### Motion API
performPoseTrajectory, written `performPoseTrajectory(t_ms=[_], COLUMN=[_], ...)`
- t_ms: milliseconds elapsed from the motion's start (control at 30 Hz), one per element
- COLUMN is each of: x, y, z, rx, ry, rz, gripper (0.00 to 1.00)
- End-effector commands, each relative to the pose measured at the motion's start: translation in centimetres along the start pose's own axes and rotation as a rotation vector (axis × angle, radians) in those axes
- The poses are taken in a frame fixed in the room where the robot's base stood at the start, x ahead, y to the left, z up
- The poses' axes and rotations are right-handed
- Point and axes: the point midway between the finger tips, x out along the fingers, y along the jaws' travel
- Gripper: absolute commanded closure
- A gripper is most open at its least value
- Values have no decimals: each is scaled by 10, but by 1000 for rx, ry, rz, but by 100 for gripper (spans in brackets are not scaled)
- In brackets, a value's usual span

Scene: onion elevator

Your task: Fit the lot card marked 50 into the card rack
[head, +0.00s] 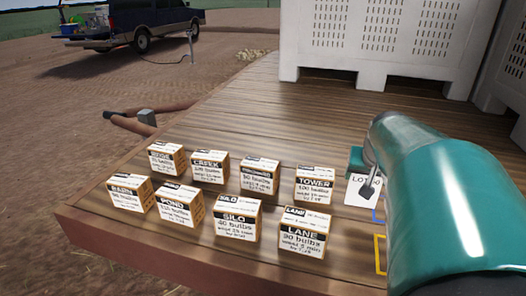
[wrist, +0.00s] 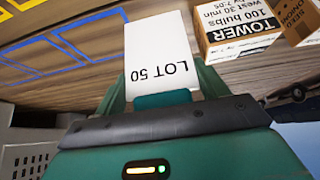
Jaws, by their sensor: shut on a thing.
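The lot card (wrist: 160,50) is white and reads LOT 50, upside down in the wrist view. My gripper (wrist: 165,98) is shut on one end of it, and the rest sticks out past the fingers. In the head view the card (head: 357,193) shows partly behind my green arm, beside the TOWER box, with its text partly covered; my gripper (head: 362,165) is mostly hidden there too. The card appears held above the wooden deck. I cannot make out the card rack in either view.
Several labelled boxes, including TOWER (head: 314,186), SILO (head: 238,220) and LANE (head: 303,232), stand in two rows on the wooden deck (head: 255,120). Blue and yellow outlines (head: 379,254) mark the deck. White slotted bins (head: 375,40) stand behind. A pickup (head: 140,22) is parked beyond.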

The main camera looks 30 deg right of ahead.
Motion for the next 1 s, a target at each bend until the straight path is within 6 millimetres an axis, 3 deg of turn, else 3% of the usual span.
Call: performPoseTrajectory(t_ms=[367, 767, 800, 900, 1000], x=[39, 44, 44, 44, 44], y=[-9, -10, -10, -10, -10], z=[16, 19, 19, 19, 19], rx=[2, 1, 1, 1, 1], ry=[-2, 0, 0, 0, 0], rz=[1, 1, 1, 1, 1], gripper=[50, 50, 24, 6, 6])
